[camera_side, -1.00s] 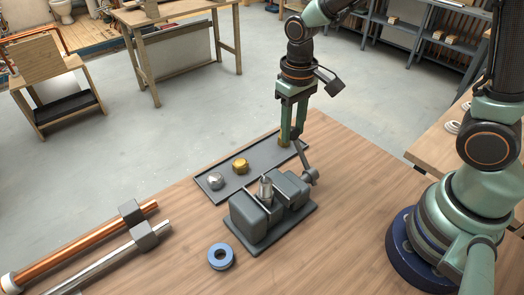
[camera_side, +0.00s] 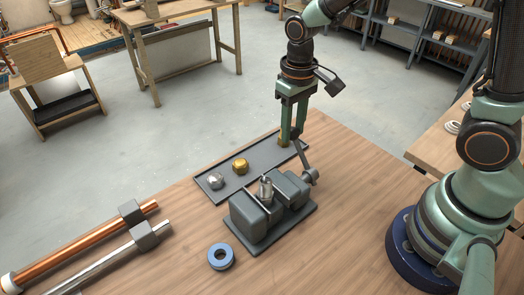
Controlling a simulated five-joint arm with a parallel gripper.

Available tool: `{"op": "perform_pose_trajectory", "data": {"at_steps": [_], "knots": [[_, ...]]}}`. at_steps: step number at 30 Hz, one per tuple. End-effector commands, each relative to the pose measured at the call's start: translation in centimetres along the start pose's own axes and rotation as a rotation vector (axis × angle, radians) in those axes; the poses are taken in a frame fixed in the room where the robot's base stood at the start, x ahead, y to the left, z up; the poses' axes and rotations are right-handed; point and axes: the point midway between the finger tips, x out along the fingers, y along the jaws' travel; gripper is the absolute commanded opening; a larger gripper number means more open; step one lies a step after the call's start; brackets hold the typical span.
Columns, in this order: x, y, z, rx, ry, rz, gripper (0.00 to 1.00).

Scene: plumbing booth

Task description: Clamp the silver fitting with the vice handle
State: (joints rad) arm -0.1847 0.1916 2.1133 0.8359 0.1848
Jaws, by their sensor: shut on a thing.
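The grey vice (camera_side: 249,216) stands on the wooden table, a block at its left and a second block at its right. The silver fitting (camera_side: 265,187) stands upright between the two blocks; whether both touch it I cannot tell. The dark vice handle (camera_side: 303,156) slants up and left from the hub at the vice's right end. My gripper (camera_side: 291,138) points down with its green fingers shut on the upper end of the vice handle, just behind the vice. The exact contact is small and partly hidden by the fingers.
A dark tray (camera_side: 209,192) behind the vice holds a silver nut (camera_side: 215,181) and a brass nut (camera_side: 240,166). Something brass shows beside my fingertips. A blue ring (camera_side: 221,257) lies in front. Copper and steel pipes (camera_side: 90,246) lie at left. Table right of the vice is clear.

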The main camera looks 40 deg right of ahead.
Motion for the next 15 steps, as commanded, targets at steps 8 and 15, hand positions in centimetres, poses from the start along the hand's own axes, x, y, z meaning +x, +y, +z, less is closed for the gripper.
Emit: {"op": "perform_pose_trajectory", "data": {"at_steps": [8,15], "knots": [[-0.7,0.0,1.0,0.001,0.000,0.000,0.00],[-1.5,0.1,3.2,0.002,-0.006,0.001,0.00]]}}
